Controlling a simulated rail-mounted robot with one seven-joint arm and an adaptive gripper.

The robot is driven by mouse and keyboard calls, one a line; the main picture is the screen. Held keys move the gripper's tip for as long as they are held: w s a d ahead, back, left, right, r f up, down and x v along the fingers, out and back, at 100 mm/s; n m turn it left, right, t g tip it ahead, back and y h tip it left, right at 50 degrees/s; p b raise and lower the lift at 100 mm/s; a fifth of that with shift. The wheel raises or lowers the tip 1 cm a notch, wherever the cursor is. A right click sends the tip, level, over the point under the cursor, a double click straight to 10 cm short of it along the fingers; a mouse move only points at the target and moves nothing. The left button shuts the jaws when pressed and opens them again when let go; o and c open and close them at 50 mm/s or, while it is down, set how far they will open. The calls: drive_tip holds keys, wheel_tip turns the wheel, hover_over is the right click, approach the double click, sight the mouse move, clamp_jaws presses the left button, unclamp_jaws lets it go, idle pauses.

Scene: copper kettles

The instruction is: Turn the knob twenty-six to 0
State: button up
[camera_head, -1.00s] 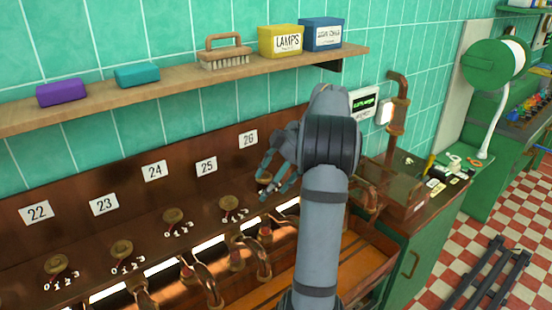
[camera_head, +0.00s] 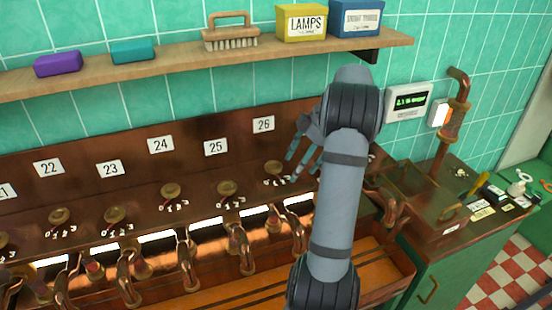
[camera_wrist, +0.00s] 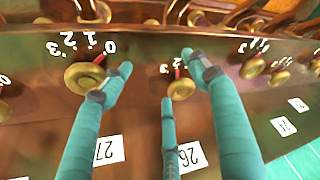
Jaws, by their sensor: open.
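The round brass knob twenty-six (camera_head: 274,167) sits on the brown panel below the white label 26 (camera_head: 263,124). In the wrist view knob twenty-six (camera_wrist: 182,89) appears above the upside-down label 26 (camera_wrist: 190,155), with a red pointer. A 3 shows beside the pointer; the other digits are partly hidden or unclear, so I cannot tell its exact setting. My gripper (camera_head: 298,158) is open and empty, just right of the knob in the head view. In the wrist view my gripper's (camera_wrist: 157,76) teal fingers spread around the knob's area; I cannot tell whether any touches it.
Knob twenty-seven (camera_wrist: 85,78) is close to the left finger in the wrist view. Knob twenty-five (camera_head: 229,188) and several other knobs run leftward. Curved copper pipes (camera_head: 186,253) stand in front. A wooden shelf (camera_head: 180,70) with boxes and a brush hangs above.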

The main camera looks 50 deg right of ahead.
sight(274, 165)
drive_tip(key=w, duration=0.2)
drive_tip(key=w+a+p, duration=0.1)
drive_tip(key=w, duration=0.1)
drive_tip(key=w+p, duration=0.1)
drive_tip(key=w, duration=0.2)
drive_tip(key=shift+w+a, duration=0.1)
drive_tip(key=shift+a, duration=0.3)
drive_tip(key=shift+d+f, duration=0.15)
drive_tip(key=shift+f, duration=0.5)
drive_tip(key=shift+w, duration=0.1)
drive_tip(key=shift+c, duration=0.4)
drive_tip(key=c, duration=1)
